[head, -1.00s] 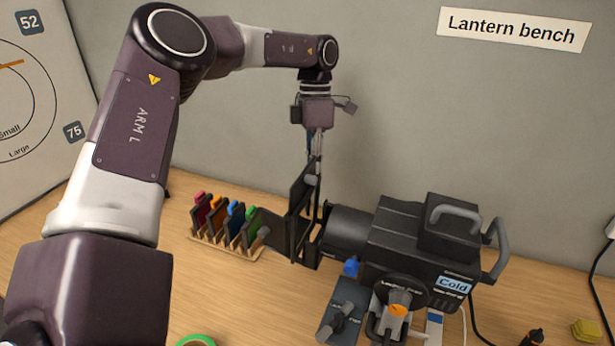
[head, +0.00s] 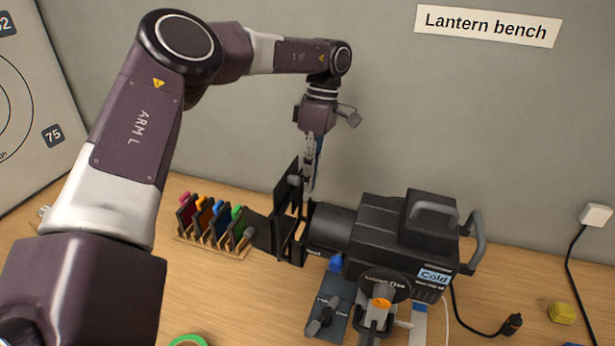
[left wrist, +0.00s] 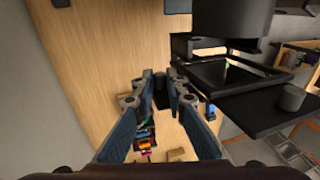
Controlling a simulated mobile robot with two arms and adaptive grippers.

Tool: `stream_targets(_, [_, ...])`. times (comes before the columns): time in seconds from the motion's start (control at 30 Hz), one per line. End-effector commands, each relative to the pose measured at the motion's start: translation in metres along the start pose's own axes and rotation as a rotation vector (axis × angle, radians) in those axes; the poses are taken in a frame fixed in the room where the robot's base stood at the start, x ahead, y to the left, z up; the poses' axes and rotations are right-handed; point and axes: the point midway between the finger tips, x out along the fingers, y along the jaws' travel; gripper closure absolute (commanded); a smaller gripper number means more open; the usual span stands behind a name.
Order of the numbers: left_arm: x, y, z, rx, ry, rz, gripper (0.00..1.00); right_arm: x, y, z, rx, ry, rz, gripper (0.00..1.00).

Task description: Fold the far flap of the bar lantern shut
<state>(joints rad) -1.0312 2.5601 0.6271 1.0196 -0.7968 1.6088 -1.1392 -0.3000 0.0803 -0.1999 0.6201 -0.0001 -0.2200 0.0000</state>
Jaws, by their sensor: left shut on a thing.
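The black bar lantern (head: 385,232) lies along the bench with its flap frame (head: 297,240) at its left end. One tall dark flap (head: 286,192) with a grey knob stands up from the frame, and a near flap (head: 262,231) reaches out left. The far flap is mostly hidden behind the tall flap in the head view. My left gripper (head: 309,184) reaches down behind the tall flap. In the left wrist view my left gripper (left wrist: 160,78) is shut on a small dark part, seemingly the far flap's knob or edge. My right gripper is not in view.
A rack of coloured filters (head: 212,225) stands left of the flaps. A small lever box (head: 330,308) and a clamp with an orange knob (head: 381,303) are in front of the lantern. The wall is close behind. A green tape ring (head: 188,341) lies at the front.

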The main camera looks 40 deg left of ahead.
Motion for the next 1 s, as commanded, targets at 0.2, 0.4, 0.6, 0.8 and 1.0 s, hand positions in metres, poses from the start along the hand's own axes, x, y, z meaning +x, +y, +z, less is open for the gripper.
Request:
stream_targets(0.2, [-0.001,0.000,0.000,0.007,0.002,0.002,1.00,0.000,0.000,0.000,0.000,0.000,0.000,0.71])
stream_targets(0.4, [-0.001,0.000,0.000,0.006,0.003,0.002,0.87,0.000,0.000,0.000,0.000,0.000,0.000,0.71])
stream_targets(0.6, [0.000,0.000,0.000,0.005,0.002,0.001,0.70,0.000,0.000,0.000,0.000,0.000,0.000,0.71])
stream_targets(0.8, [0.000,0.000,0.000,0.005,0.002,0.001,0.70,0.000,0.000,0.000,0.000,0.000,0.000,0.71])
stream_targets(1.0, [-0.012,0.001,0.001,0.005,0.001,0.002,0.70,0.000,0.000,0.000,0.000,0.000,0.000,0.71])
